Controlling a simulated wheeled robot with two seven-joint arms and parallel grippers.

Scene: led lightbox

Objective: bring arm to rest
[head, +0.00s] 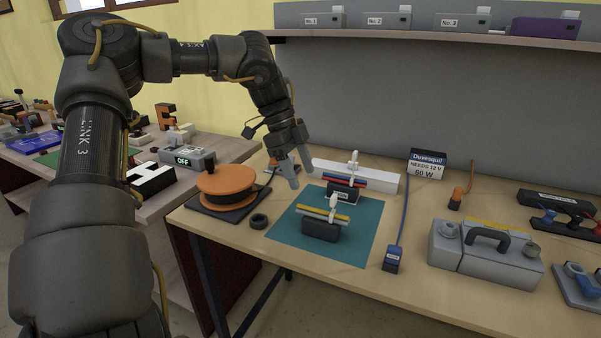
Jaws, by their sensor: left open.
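My left arm comes in from the left and bends over the workbench (340,258). My left gripper (300,178) points down with its fingers apart and empty, above the back left of the teal mat (290,238). My right gripper is not in view. On the mat stand two small dark holders: a front one (321,230) with grey and yellow strips and a white clip, and a back one (343,192) with red and blue strips and a white clip. The left gripper is apart from both, to their left.
An orange spool (226,181) and a black ring (259,221) lie left of the mat. A long white box (385,180) lies behind it. A Duvesquil sign (427,164), a blue-cabled connector (392,259) and a grey handled case (485,255) stand right. A shelf (420,40) overhangs the back.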

